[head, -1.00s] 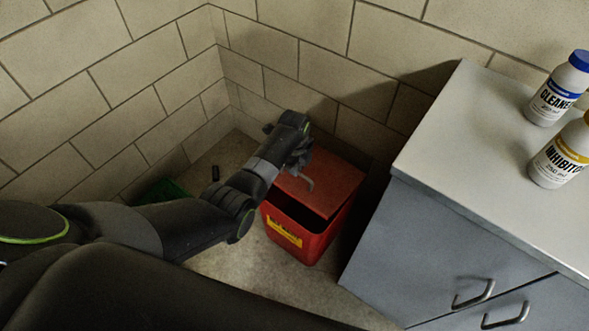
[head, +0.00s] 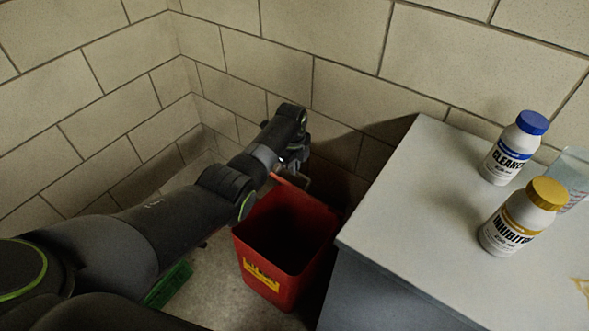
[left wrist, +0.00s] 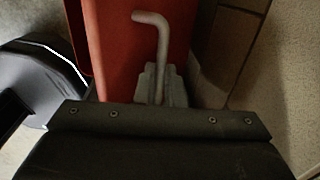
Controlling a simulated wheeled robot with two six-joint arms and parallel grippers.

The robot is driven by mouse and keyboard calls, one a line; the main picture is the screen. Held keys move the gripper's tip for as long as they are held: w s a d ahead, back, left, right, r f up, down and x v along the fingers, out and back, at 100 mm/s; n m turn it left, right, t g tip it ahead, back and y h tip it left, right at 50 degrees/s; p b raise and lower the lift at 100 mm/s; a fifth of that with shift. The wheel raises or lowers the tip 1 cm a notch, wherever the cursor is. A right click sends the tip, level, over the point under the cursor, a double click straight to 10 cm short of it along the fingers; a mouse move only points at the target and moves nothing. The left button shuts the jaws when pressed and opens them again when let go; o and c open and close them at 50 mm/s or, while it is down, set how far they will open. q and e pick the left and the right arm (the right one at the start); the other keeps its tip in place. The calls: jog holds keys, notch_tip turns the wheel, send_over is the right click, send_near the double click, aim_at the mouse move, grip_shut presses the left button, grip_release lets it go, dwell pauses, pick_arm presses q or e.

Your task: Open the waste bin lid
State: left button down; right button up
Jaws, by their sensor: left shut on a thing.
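The red waste bin (head: 317,254) stands on the floor between the wall and the cabinet, with a yellow label on its front. Its mouth is open and the dark inside shows. The red lid (head: 290,181) is raised at the back, seen nearly edge-on and partly hidden by my arm. My left gripper (head: 299,167) is at the raised lid, shut on the lid's grey handle. In the left wrist view the bent handle (left wrist: 152,20) runs into the jaws (left wrist: 160,88), against the red lid face (left wrist: 115,45). My right gripper is not in view.
A grey cabinet (head: 400,215) stands close to the bin's right, with a cleaner bottle (head: 510,150), an inhibitor bottle (head: 520,218) and a clear container (head: 572,175) on top. A green object (head: 170,285) lies on the floor at left. The tiled wall is close behind.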

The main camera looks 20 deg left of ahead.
pick_arm(q)
jog(key=shift+s+f, duration=0.15)
jog(key=shift+s, duration=0.2)
jog(key=shift+a, duration=0.1)
jog(key=shift+w+f, duration=0.1)
jog(key=shift+f, duration=0.05)
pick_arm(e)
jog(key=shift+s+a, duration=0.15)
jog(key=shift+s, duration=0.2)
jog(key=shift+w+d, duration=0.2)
pick_arm(q)
jog(key=c, duration=1.5)
grip_release()
jog(key=shift+f, duration=0.1)
jog(key=shift+w, duration=0.1)
